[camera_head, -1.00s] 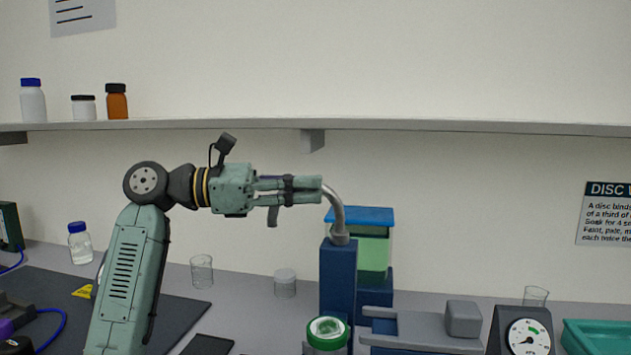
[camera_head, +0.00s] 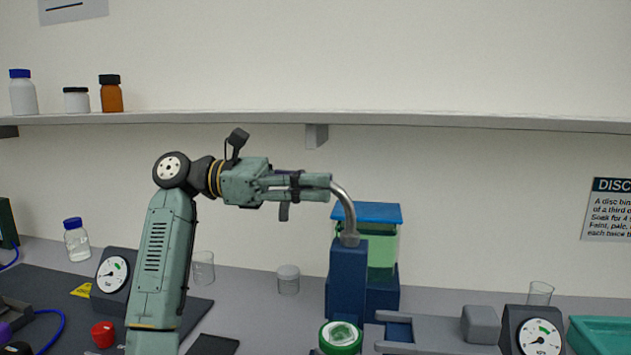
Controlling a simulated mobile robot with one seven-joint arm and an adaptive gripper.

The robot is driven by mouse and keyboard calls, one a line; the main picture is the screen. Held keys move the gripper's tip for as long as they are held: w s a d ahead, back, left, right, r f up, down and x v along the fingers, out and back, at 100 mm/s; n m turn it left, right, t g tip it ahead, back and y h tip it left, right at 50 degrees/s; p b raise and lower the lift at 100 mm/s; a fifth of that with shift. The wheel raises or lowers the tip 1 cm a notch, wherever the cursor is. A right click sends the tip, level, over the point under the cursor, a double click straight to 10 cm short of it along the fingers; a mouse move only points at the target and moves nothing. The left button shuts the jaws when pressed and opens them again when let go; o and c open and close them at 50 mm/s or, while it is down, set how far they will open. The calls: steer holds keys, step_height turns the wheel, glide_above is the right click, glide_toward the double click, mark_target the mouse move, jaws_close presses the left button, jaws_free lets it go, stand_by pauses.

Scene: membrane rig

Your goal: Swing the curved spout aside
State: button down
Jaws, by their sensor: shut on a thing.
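The curved spout (camera_head: 347,213) is a grey metal tube that rises from the top of a dark blue post (camera_head: 347,285) and bends over to the left. My gripper (camera_head: 328,188) is shut on the spout's free end, coming from the left and roughly level. The very tip of the spout is hidden between the fingers. Behind the post stands a tank of green liquid with a blue lid (camera_head: 372,211).
A jar with a green lid (camera_head: 341,336) stands in front of the post. A grey sliding fixture (camera_head: 440,327) and a dial gauge (camera_head: 535,335) are at right, beside a teal tray (camera_head: 600,335). A shelf (camera_head: 420,118) runs above.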

steer(key=shift+w, duration=0.15)
steer(key=c, duration=1.6)
jaws_free()
steer(key=v, duration=1.2)
